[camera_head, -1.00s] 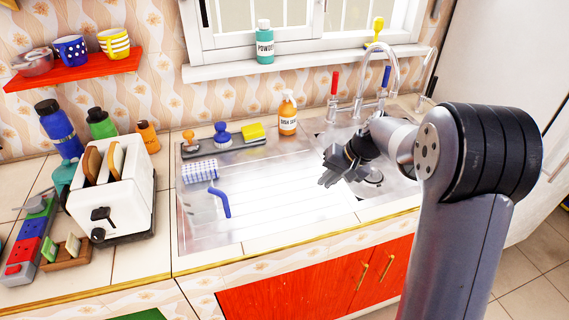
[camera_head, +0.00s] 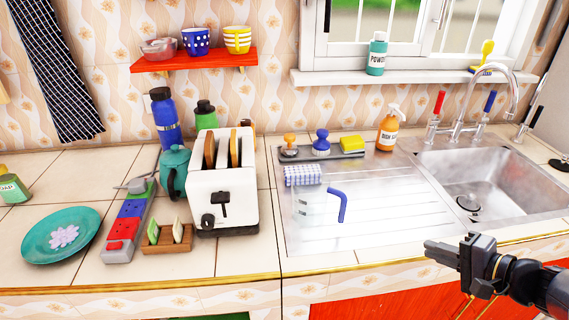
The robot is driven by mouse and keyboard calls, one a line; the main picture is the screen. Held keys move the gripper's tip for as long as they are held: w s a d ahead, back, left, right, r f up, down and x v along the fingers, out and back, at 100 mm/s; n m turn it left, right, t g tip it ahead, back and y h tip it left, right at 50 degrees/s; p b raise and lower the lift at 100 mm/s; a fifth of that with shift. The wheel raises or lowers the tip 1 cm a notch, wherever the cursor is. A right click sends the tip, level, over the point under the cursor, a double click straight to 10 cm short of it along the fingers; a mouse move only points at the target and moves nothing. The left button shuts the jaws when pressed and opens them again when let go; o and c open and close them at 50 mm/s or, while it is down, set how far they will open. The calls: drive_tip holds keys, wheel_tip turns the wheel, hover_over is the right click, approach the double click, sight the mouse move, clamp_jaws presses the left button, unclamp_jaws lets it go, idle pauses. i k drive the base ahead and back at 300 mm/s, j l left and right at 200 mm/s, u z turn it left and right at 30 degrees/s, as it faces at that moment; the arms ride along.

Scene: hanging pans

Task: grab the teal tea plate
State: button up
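The teal plate (camera_head: 40,238) lies on the tiled counter at the far left, with a pale pink flower-shaped patch in its middle. Its whole rim is visible. My gripper (camera_head: 436,250) is at the lower right, in front of the sink unit's front edge, far to the right of the plate. Its fingers point left and hold nothing that I can see. They are seen from the side, so I cannot tell whether they are open or shut.
Right of the plate are a power strip (camera_head: 124,230), a small wooden rack (camera_head: 168,246), a teal teapot (camera_head: 174,170) and a white toaster (camera_head: 224,195). A soap bottle (camera_head: 12,186) stands behind the plate. The metal drainboard (camera_head: 390,205) and sink (camera_head: 500,180) are at right.

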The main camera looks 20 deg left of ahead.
sight(62, 234)
drive_tip(key=k+j, duration=0.15)
drive_tip(key=j, duration=0.3)
drive_tip(key=k+j, duration=0.15)
drive_tip(key=j, duration=0.3)
drive_tip(key=k+j+z, duration=0.1)
drive_tip(key=j, duration=0.35)
drive_tip(key=k+j, duration=0.2)
drive_tip(key=j, duration=0.25)
drive_tip(key=k+j, duration=0.15)
drive_tip(key=j, duration=0.3)
drive_tip(key=k+j, duration=0.15)
drive_tip(key=j, duration=0.3)
drive_tip(key=k+j+z, duration=0.1)
drive_tip(key=j, duration=0.35)
drive_tip(key=k+j, duration=0.25)
drive_tip(key=j, duration=0.15)
